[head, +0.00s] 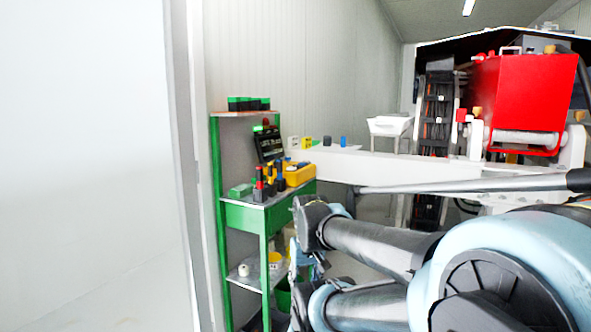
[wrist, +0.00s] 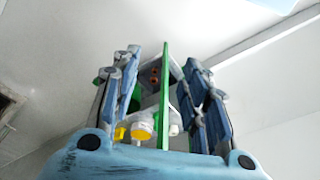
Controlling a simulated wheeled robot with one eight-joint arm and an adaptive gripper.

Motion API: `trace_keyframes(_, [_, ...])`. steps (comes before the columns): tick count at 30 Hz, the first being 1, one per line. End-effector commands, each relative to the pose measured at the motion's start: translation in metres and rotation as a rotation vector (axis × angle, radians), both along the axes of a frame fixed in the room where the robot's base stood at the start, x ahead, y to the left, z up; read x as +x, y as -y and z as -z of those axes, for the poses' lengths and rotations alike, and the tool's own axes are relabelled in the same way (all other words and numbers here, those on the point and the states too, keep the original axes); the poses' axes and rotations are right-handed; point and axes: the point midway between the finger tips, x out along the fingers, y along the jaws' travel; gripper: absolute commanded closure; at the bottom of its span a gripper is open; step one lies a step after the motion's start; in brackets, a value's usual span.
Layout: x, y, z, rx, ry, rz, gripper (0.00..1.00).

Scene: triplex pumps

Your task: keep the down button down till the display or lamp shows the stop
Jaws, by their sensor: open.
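No down button can be made out in either view. A dark panel (head: 268,145) with small light markings leans on the green shelf unit, with a small red part at its top. It may be the display or control box, but it is too small to read, and no lit lamp can be told. My gripper (wrist: 162,58) is open in the wrist view, its two blue-grey fingers apart with nothing held. A green post (wrist: 166,95) shows between the fingers, whether in reach cannot be told. In the head view my gripper is partly hidden by my arm, near the shelf unit.
The green shelf unit (head: 240,218) carries a yellow tool (head: 299,174) and several tools and boxes. A yellow cup (head: 275,261) stands on its lower shelf. A large red machine (head: 517,95) stands at the right. A white wall and door edge fill the left.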

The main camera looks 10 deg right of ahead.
Motion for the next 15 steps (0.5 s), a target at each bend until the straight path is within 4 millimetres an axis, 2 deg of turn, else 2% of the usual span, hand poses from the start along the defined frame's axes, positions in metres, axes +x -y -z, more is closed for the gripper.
trace_keyframes(6, [0.0000, 0.0000, 0.0000, 0.000, 0.000, 0.000, 0.59])
trace_keyframes(8, [0.0000, 0.0000, 0.0000, 0.000, 0.000, 0.000, 0.70])
trace_keyframes(12, [0.0000, 0.0000, 0.0000, 0.000, 0.000, 0.000, 1.00])
trace_keyframes(15, [0.0000, 0.0000, 0.0000, 0.000, 0.000, 0.000, 1.00])
